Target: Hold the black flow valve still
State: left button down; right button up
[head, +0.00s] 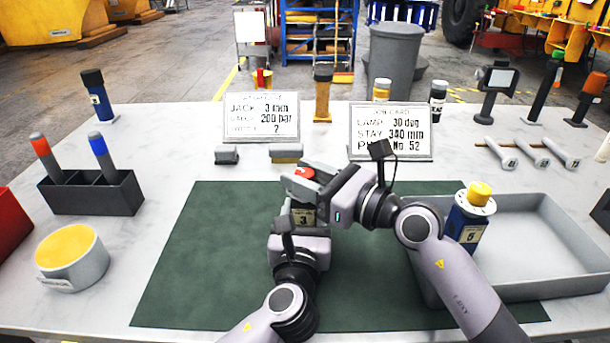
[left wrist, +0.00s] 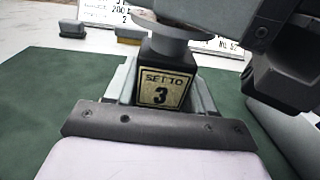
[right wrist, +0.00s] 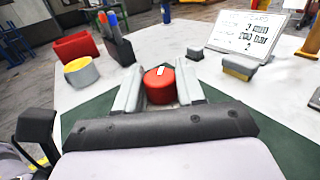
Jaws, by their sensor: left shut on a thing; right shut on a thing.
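The black flow valve (head: 303,216) stands above the green mat, largely hidden by my grippers. Its yellow label reading "SET TO 3" (left wrist: 160,88) faces the left wrist view. Its red knob (right wrist: 159,85) has a white mark on top and also shows in the head view (head: 304,172). My left gripper (head: 301,232) is shut on the black body, with one finger on each side of it. My right gripper (head: 308,184) is shut on the red knob, above the left gripper. Whether the valve's base touches the mat is hidden.
A grey tray (head: 545,290) is at the right, with a blue yellow-knobbed valve (head: 468,222) at its left end. Two cards (head: 262,117) (head: 391,131) stand behind the green mat (head: 190,265). A black tool rack (head: 95,195) and round yellow-topped container (head: 72,262) are left.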

aim_at(306, 173)
jog(key=shift+f+n+g+y, duration=0.2)
jog(key=shift+n+g+y, duration=0.7)
jog(key=shift+n+g, duration=0.8)
jog(key=shift+s+n+g+y, duration=0.1)
jog(key=shift+n+g+y, duration=0.25)
jog(key=shift+g, duration=0.95)
jog(key=o, duration=0.9)
jog(key=shift+r, duration=0.1)
notch_tip(306, 173, up, 10)
jog(key=shift+f, duration=0.1)
jog(key=shift+o, duration=0.2)
